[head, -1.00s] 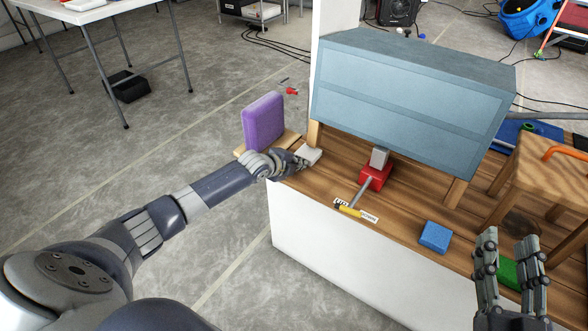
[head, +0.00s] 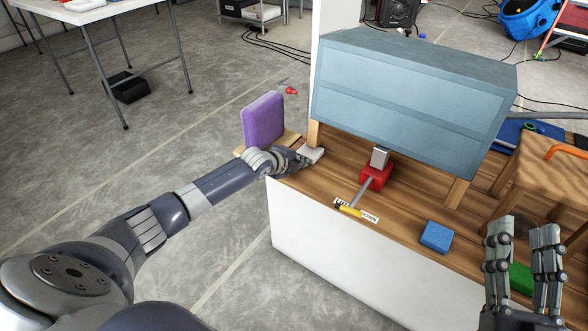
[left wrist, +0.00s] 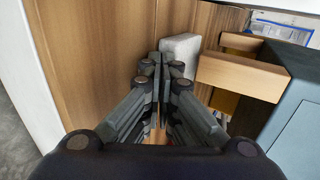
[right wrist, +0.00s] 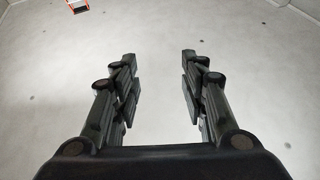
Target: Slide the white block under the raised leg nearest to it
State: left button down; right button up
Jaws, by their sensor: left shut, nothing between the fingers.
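The white block (head: 313,153) lies on the wooden platform near its left edge, close to the blue-grey cabinet's left front leg (head: 315,133). In the left wrist view the block (left wrist: 181,48) is just beyond my fingertips, beside the wooden leg (left wrist: 243,75). I cannot tell whether any of it is under the leg. My left gripper (head: 301,160) is shut and empty, low at the block's near side, seemingly touching it. It partly hides the block. My right gripper (head: 523,232) is open and empty above the platform's right front; its wrist view shows the fingers apart (right wrist: 160,65).
A red jack (head: 376,177) with a yellow-handled lever (head: 349,211) stands under the cabinet (head: 410,100). A purple block (head: 263,119) stands left of the leg. A blue block (head: 437,236), a green block (head: 520,278) and a wooden stool (head: 540,175) are at the right.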

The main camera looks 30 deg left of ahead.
pick_arm(q)
jog(key=shift+w, duration=0.1)
pick_arm(e)
jog(key=shift+s+r, duration=0.15)
jog(key=shift+r, duration=0.2)
